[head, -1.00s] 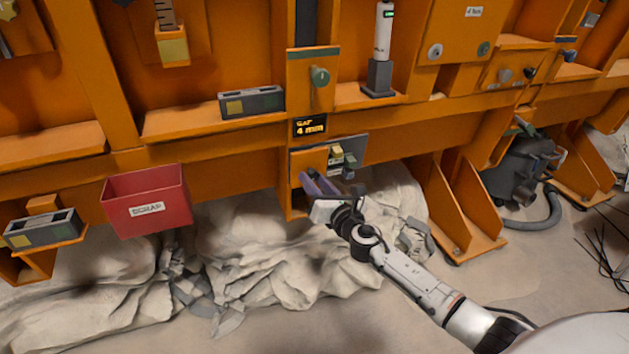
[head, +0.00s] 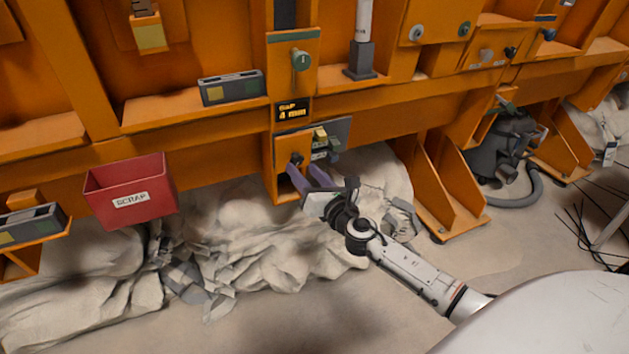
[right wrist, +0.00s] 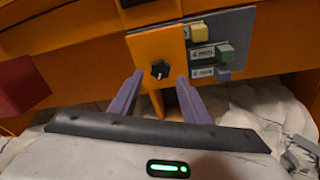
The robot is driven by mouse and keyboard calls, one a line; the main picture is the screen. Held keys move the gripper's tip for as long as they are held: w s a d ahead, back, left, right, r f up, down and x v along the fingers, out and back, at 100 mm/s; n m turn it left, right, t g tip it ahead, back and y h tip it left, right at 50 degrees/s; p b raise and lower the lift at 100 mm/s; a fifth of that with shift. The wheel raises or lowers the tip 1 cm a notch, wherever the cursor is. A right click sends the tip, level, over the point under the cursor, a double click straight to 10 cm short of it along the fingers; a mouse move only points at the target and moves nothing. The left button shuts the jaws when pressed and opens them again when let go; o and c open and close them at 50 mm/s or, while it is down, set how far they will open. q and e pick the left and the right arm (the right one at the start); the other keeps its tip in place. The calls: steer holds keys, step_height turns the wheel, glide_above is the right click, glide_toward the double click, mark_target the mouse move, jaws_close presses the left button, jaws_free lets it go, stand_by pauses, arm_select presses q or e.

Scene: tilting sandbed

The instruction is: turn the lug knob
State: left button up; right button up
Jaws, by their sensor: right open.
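A small black knob (head: 297,158) sits on an orange plate low on the wall, under a "4 mm" display. In the right wrist view the knob (right wrist: 160,69) has a pale pointer mark. No label naming it is readable. My right gripper (head: 304,169) is open and points at this plate. In the right wrist view its two purple fingers (right wrist: 160,77) stand either side of the knob, slightly below it, with nothing held. Whether the fingertips touch the plate cannot be told. My left gripper is not in view.
A green knob (head: 301,60) is higher up. A red scrap bin (head: 130,190) hangs left. Crumpled pale sheeting (head: 240,240) lies below; orange brackets (head: 455,195) stand right.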

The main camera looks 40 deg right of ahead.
steer(key=s+a, duration=0.1)
steer(key=s, duration=0.5)
steer(key=shift+s, duration=0.4)
steer(key=shift+r, duration=0.1)
